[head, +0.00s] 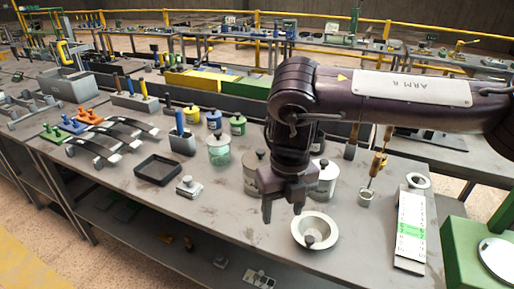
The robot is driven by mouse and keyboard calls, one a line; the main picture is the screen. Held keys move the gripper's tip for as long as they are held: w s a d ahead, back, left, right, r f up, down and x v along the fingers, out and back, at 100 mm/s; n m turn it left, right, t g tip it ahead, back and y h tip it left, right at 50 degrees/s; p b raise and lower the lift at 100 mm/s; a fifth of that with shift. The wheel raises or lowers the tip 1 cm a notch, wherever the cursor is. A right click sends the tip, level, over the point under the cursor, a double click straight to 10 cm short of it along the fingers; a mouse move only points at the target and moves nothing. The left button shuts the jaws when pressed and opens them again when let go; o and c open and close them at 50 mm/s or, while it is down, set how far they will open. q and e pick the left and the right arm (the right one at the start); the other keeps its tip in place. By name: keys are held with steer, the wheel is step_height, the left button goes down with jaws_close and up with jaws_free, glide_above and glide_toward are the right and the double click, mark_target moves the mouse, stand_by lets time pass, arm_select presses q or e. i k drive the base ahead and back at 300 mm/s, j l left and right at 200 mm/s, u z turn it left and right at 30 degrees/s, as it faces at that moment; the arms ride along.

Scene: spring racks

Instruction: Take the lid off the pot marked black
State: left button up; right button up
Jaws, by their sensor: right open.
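My right gripper (283,211) is open and points down over the front part of the table, with nothing visible between its fingers. A grey-beige pot (251,178) with a dark-knobbed lid stands just behind and left of it, partly hidden by it. A whitish pot (324,184) with a dark knob stands behind and right of it, partly covered by my arm. I cannot make out which pot is marked black. My left gripper is out of view.
A pale round dish (326,222) with a dark knob at its front is right of the gripper. A black tray (158,169) and a small metal block (188,187) lie left. A white-and-green strip (411,228) lies right. The front table edge is mostly clear.

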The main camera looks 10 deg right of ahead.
mark_target(253, 158)
steer(key=i, duration=1.1)
